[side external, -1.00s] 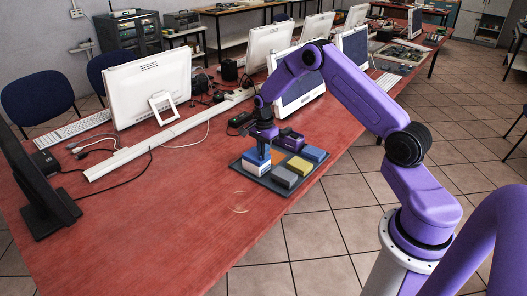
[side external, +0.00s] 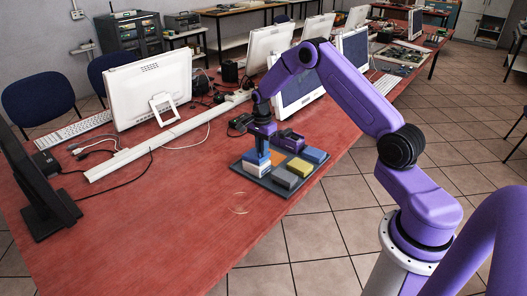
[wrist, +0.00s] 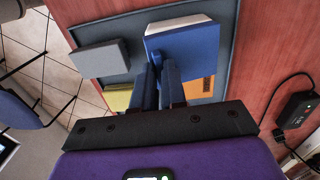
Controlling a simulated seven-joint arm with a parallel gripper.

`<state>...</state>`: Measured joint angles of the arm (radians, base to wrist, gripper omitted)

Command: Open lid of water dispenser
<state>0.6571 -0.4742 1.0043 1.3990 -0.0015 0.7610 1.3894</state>
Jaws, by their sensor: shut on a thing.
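I recognise no water dispenser in these views. A blue-topped block with a white body (side external: 258,170) stands on a dark grey tray (side external: 246,171) on the red table. In the wrist view the blue top (wrist: 190,46) lies over the white part, with a blue upright piece between my fingers. My gripper (side external: 262,146) points down at this block. Its fingers, seen in the wrist view (wrist: 160,80), are shut on the blue piece. The fingers hide part of the block, so I cannot tell whether the top is apart from the white body.
The tray also holds a grey block (side external: 285,178), a yellow block (side external: 300,166), a blue block (side external: 314,155) and an orange piece (side external: 277,158). A purple object (side external: 290,139) stands behind. A black adapter with a cable (wrist: 296,110) lies beside the tray. The front table is clear.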

